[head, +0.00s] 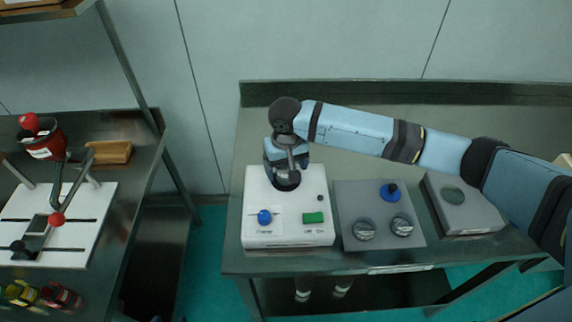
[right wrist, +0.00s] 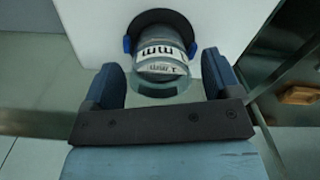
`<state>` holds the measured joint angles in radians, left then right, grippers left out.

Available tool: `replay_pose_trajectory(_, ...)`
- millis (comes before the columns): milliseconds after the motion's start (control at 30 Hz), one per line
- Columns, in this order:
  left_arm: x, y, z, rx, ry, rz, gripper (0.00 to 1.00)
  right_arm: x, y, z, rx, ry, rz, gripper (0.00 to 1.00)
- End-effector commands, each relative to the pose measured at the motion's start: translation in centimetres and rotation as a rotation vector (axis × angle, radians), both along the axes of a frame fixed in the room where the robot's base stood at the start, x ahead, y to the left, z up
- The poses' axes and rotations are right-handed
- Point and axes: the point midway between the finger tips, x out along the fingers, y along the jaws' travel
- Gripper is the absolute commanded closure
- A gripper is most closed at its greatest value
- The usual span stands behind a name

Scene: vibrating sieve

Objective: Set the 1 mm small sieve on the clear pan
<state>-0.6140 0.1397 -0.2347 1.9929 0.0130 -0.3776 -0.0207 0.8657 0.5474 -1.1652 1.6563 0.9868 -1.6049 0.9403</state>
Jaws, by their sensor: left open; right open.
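My right gripper (head: 287,163) is over the white shaker machine (head: 262,232), pointing down at its dark round holder (head: 287,184). In the right wrist view my right gripper (right wrist: 160,46) is open, with one finger on each side of a small clear cylinder (right wrist: 163,82). The cylinder carries white labels with black "mm" lettering, which fits the 1 mm small sieve. It stands in or against the dark holder, which also shows there (right wrist: 160,18). The clear pan is not distinct; I cannot tell whether it lies under the sieve. My left gripper is not in view.
A left table holds a red-handled device (head: 45,148) and a wooden block (head: 108,152). The rear tabletop is clear.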

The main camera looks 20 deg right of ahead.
Motion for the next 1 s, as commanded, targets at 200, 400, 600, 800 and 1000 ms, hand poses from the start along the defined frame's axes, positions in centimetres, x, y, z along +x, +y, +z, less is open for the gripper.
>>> replay_pose_trajectory(200, 0.0, 0.0, -0.2, 0.000, 0.000, 0.000, 0.49, 0.1, 0.0, 1.6, 0.001, -0.002, 0.000, 0.17)
replay_pose_trajectory(400, 0.0, 0.0, -0.4, -0.001, -0.001, -0.001, 0.49, 0.1, 0.0, 5.8, 0.002, -0.003, 0.001, 0.17)
replay_pose_trajectory(600, 0.0, 0.0, -0.5, -0.001, -0.001, -0.001, 0.49, 0.1, 0.0, 9.7, 0.001, -0.002, 0.000, 0.17)
replay_pose_trajectory(800, 0.0, 0.0, -0.6, -0.001, -0.001, -0.001, 0.49, 0.0, 0.0, 11.9, 0.001, -0.001, 0.000, 0.17)
replay_pose_trajectory(1000, 0.0, 0.0, -0.6, -0.001, -0.001, -0.001, 0.49, 0.0, 0.0, 12.2, 0.000, 0.001, 0.000, 0.17)
